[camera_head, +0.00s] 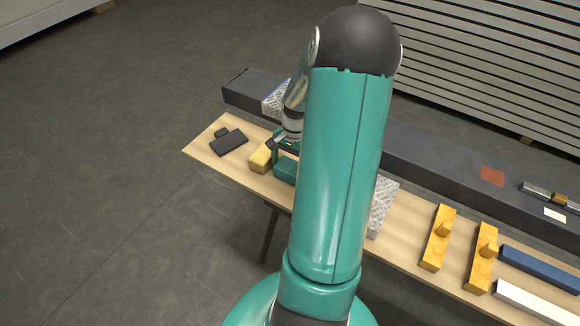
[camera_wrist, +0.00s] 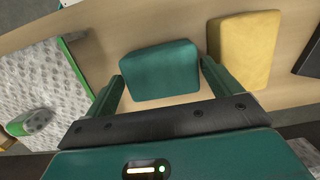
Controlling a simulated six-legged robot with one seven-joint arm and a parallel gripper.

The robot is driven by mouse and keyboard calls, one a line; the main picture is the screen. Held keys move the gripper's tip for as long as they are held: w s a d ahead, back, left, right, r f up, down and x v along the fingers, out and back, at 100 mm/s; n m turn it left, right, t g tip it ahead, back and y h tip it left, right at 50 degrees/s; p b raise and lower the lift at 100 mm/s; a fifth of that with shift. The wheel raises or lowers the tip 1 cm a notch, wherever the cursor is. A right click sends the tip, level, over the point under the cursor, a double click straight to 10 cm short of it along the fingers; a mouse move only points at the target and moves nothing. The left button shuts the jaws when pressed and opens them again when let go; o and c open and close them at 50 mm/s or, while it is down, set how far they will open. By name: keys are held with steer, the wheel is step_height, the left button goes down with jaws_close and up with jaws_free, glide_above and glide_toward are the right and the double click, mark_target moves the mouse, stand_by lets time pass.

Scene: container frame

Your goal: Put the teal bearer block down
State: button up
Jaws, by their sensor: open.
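The teal bearer block (camera_wrist: 160,72) rests on the light wooden table (camera_wrist: 165,27), beside a yellow block (camera_wrist: 245,48) to its right in the wrist view. My gripper (camera_wrist: 162,68) is open, with one finger at each side of the teal block, close to its left and right edges. I cannot tell whether either finger touches it. In the head view the teal block (camera_head: 285,170) shows partly, left of my arm, with the yellow block (camera_head: 260,158) to its left. My gripper (camera_head: 284,146) is mostly hidden there by my own arm.
A black item (camera_head: 229,143) lies at the table's left end. A grey mottled plate (camera_head: 384,203) lies right of my arm. Two yellow knobbed pieces (camera_head: 438,238) (camera_head: 482,258), a blue bar (camera_head: 540,268) and a white bar (camera_head: 530,300) lie farther right. A long dark beam (camera_head: 430,160) runs behind.

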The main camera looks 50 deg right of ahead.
mark_target(293, 162)
step_height(293, 162, up, 10)
steer(key=d, duration=0.2)
steer(key=w+a+r+n+h, duration=0.1)
steer(key=w+a+r+n, duration=0.25)
steer(key=a+r, duration=0.35)
steer(key=s+a+r+n+t, duration=0.2)
steer(key=a+r+n, duration=0.1)
steer(key=a, duration=0.7)
steer(key=s+a+r+n+t, duration=0.2)
steer(key=a+n, duration=0.4)
steer(key=a, duration=0.4)
steer(key=s+a+r+n+t, duration=0.1)
steer(key=a+r+n, duration=0.3)
steer(key=a, duration=0.6)
steer(key=shift+s+r+t+h, duration=0.35)
steer(key=shift+s+t+h, duration=0.05)
steer(key=shift+s, duration=0.45)
steer(key=shift+n, duration=0.25)
